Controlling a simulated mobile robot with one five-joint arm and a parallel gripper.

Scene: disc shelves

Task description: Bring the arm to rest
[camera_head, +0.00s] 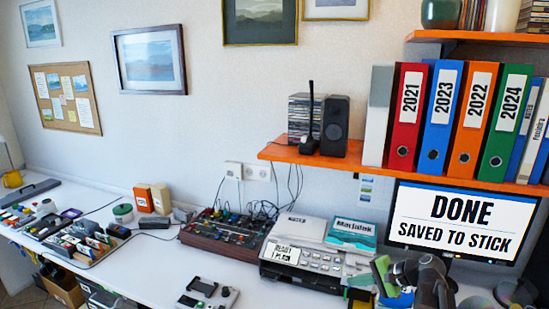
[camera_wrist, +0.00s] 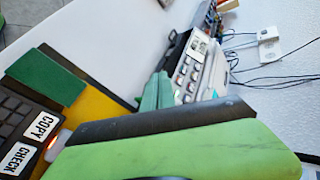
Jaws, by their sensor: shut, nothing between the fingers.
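My gripper (camera_head: 384,274), with green on its fingers, is at the lower right of the head view, in front of the white device and left of the monitor. Its fingers are shut and hold nothing. My dark arm links are bunched close behind it, partly cut off by the lower edge. In the wrist view a large green surface with a dark strip fills the bottom and hides part of the desk.
The monitor (camera_head: 451,220) reads "DONE SAVED TO STICK". The white device (camera_head: 318,262) carries a teal-labelled box (camera_head: 351,233). A mixer (camera_head: 226,235) stands left of it. In the wrist view, labels COPY (camera_wrist: 41,126) and CHECK (camera_wrist: 16,158) lie at left.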

